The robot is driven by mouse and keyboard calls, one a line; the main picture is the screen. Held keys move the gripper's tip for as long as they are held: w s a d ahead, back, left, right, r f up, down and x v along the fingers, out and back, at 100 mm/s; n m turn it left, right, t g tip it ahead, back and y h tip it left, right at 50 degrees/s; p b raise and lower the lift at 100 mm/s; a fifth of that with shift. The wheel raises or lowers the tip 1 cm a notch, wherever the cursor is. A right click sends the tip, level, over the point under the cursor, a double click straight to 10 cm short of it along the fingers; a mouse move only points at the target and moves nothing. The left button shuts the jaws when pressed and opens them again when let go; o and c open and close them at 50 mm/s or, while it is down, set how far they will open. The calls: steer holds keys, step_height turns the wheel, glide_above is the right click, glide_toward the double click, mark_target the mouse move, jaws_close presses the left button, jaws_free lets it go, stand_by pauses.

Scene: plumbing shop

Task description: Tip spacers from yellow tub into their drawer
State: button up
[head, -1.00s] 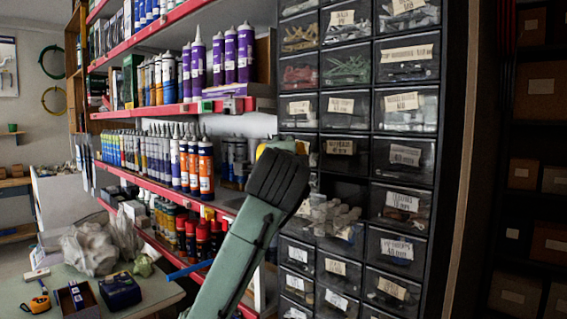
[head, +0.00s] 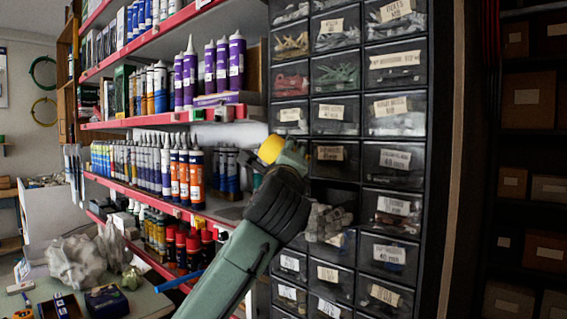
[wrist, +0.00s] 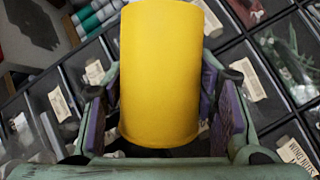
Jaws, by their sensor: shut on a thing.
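The yellow tub (head: 271,149) shows past the end of my arm in the head view, in front of the drawer cabinet. In the wrist view the tub (wrist: 159,70) fills the middle, and its opening and contents are hidden. My gripper (wrist: 160,105) is shut on it, with a purple-padded finger on each side; the gripper (head: 285,160) is partly hidden by my wrist in the head view. A pulled-out drawer (head: 326,222) with pale grey pieces heaped in it lies below and right of the gripper. A dark gap is above it.
The cabinet's labelled drawers (head: 395,160) stand close around the gripper. Red-edged shelves (head: 165,125) with cartridges and bottles are on the left. A bench (head: 150,300) with a plastic bag (head: 75,262) is at lower left.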

steer(key=shift+d+r+m, duration=0.1)
steer(key=shift+d+m, duration=0.05)
steer(key=shift+m, duration=0.25)
steer(key=shift+r+p, duration=0.65)
steer(key=shift+r, duration=0.05)
steer(key=shift+s+f+b, duration=0.15)
steer(key=shift+f+b, duration=0.3)
steer(key=shift+f, duration=0.2)
steer(key=shift+w+r+p, duration=0.2)
steer(key=shift+r+p, duration=0.4)
steer(key=shift+p, duration=0.1)
steer(key=shift+s+f+b, duration=0.2)
steer(key=shift+f+b, duration=0.45)
steer(key=shift+w+f, duration=0.1)
steer(key=shift+w, duration=0.05)
steer(key=shift+s, duration=0.2)
